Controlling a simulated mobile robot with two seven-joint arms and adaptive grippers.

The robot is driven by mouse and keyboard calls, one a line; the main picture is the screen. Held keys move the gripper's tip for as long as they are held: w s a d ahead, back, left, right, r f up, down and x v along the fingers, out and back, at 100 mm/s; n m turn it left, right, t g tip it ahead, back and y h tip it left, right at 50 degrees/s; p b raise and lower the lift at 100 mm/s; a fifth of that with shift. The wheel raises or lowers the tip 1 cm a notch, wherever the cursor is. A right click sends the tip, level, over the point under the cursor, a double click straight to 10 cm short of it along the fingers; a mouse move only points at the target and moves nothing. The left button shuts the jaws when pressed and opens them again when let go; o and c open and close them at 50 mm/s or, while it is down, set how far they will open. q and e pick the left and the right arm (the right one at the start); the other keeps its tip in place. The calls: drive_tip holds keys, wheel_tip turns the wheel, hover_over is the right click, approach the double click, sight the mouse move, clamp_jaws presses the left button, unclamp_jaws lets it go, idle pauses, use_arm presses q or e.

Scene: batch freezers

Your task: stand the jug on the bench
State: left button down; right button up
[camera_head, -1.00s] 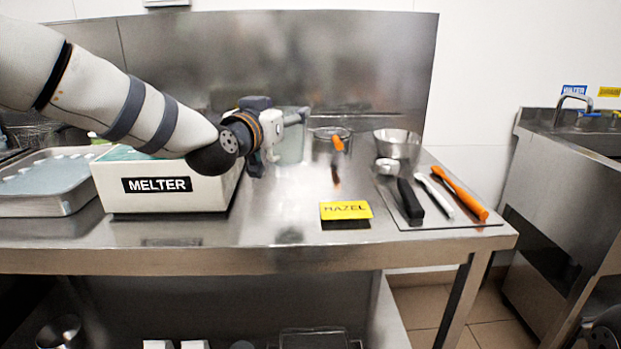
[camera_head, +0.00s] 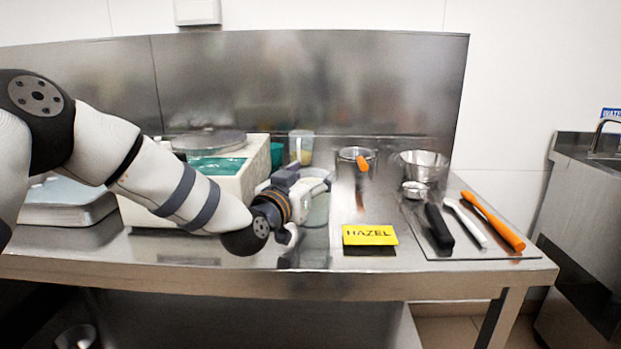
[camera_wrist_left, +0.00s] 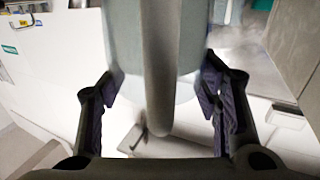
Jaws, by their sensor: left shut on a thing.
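The jug (camera_head: 318,212) is a pale, see-through vessel in the head view, in front of the melter and left of the yellow HAZEL sign (camera_head: 370,235). My left gripper (camera_head: 303,187) is shut on it. The left wrist view shows the jug (camera_wrist_left: 193,45) close up, with its grey handle (camera_wrist_left: 160,70) running down between the fingers (camera_wrist_left: 160,105). The jug looks upright and low over the steel bench (camera_head: 300,282); I cannot tell whether its base touches. My gripper and forearm hide part of it. My right gripper is not in view.
The white melter tub (camera_head: 258,165) with teal contents stands left behind my arm. A cup (camera_head: 301,145) stands at the back.

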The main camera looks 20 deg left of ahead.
use_arm(q)
drive_tip(key=c, duration=0.5)
unclamp_jaws()
drive_tip(key=shift+s+r, duration=0.15)
drive_tip(key=shift+s, duration=0.15)
drive_tip(key=s, duration=0.3)
drive_tip(key=s+a+p, duration=0.1)
drive_tip(key=s, duration=0.3)
drive_tip(key=s+p, duration=0.1)
drive_tip(key=s, duration=0.3)
drive_tip(key=shift+s+a, duration=0.15)
drive_tip(key=shift+a, duration=0.05)
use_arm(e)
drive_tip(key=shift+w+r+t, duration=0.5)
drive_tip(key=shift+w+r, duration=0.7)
